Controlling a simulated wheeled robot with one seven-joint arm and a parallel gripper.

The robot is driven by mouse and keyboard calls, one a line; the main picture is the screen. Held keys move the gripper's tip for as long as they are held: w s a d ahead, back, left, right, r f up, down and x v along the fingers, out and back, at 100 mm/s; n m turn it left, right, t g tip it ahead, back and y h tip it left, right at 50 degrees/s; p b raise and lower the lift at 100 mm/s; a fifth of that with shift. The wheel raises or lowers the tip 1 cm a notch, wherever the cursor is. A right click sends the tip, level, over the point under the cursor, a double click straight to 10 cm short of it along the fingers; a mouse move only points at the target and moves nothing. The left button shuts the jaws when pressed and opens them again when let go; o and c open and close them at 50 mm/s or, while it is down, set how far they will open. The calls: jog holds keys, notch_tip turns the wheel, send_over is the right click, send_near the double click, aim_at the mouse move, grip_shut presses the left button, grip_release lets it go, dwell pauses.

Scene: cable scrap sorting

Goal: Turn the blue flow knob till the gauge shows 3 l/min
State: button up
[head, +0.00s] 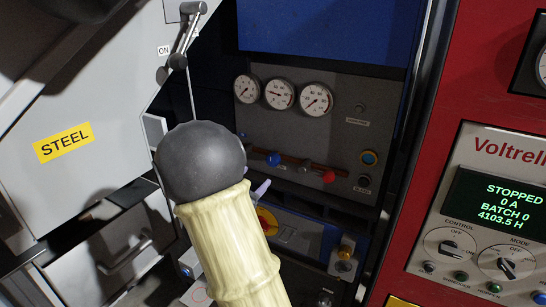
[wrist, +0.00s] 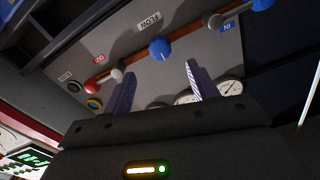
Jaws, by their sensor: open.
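The blue flow knob (wrist: 160,50) sits on a brown pipe beside a FLOW label (wrist: 149,22) in the wrist view. In the head view it is the blue knob (head: 273,158) below the gauges. My gripper (wrist: 160,68) is open and empty, its two fingers spread on either side of the knob's line and apart from it. In the head view my arm hides most of the gripper; a purple finger shows past it. Three round gauges, including the middle gauge (head: 279,94), sit above the pipe. Their numbers are too small to read.
Grey knobs (wrist: 116,74) flank the flow knob on the pipe. A red knob (head: 328,176) is at the pipe's right end in the head view. Another blue knob (wrist: 262,4) is near an IN label. A red cabinet (head: 466,60) with a display stands at right.

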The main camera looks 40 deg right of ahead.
aim_at(271, 163)
jog(key=p+x, duration=0.4)
jog(key=x, duration=0.7)
jog(key=shift+d+r, duration=0.1)
jog(key=shift+r, duration=0.05)
jog(key=shift+w+d, duration=0.15)
jog(key=shift+d, duration=0.1)
jog(key=c, duration=1)
